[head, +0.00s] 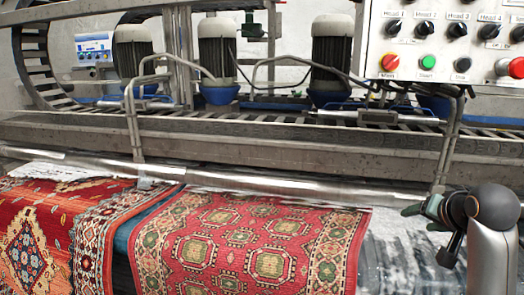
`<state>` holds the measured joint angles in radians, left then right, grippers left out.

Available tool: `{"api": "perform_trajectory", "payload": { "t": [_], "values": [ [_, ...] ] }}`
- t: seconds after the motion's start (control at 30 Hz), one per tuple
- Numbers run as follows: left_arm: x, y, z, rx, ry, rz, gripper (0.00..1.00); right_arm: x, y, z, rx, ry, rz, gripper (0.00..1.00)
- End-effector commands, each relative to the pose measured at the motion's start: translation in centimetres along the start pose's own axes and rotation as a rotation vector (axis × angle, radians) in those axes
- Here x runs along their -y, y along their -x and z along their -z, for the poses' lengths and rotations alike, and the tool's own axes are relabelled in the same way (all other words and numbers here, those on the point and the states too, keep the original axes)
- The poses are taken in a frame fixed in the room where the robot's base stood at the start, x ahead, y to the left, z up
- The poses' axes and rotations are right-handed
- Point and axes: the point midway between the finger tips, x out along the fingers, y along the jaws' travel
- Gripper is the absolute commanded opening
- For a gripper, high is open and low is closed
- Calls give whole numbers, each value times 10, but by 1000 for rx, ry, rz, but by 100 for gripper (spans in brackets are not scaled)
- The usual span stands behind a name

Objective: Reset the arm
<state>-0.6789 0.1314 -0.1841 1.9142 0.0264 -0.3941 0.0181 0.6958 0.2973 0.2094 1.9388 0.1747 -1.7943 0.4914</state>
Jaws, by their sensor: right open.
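My right arm comes in at the lower right of the head view. Its gripper (412,209) points left, just in front of the long metal roller and to the right of the red patterned rug (265,240). The gripper looks small and dark, and its fingers are open with nothing seen between them. It appears apart from the rug. My left gripper is not in the view.
A steel roller (270,187) and a machine beam (300,143) run across behind the rugs. A second rug (35,240) lies at left. A control panel (450,40) with knobs and buttons hangs at upper right. Motors (217,55) stand at the back.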

Motion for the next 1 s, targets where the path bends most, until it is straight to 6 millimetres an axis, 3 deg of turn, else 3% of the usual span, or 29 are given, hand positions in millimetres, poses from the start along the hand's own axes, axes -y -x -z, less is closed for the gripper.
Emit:
{"api": "perform_trajectory", "payload": {
  "t": [0.03, 0.2, 0.47, 0.7, 1.0],
  "values": [
    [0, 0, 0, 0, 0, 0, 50, -5, -10, -26, 29, 50, -20, 64],
    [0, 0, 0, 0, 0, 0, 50, -22, -31, -105, 114, 215, -60, 64],
    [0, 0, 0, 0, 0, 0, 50, -51, -33, -226, 261, 445, -76, 64],
    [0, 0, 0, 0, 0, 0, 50, -78, -4, -330, 407, 621, -44, 64],
    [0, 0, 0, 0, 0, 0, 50, -104, 55, -424, 569, 769, 27, 64]
  ]
}}
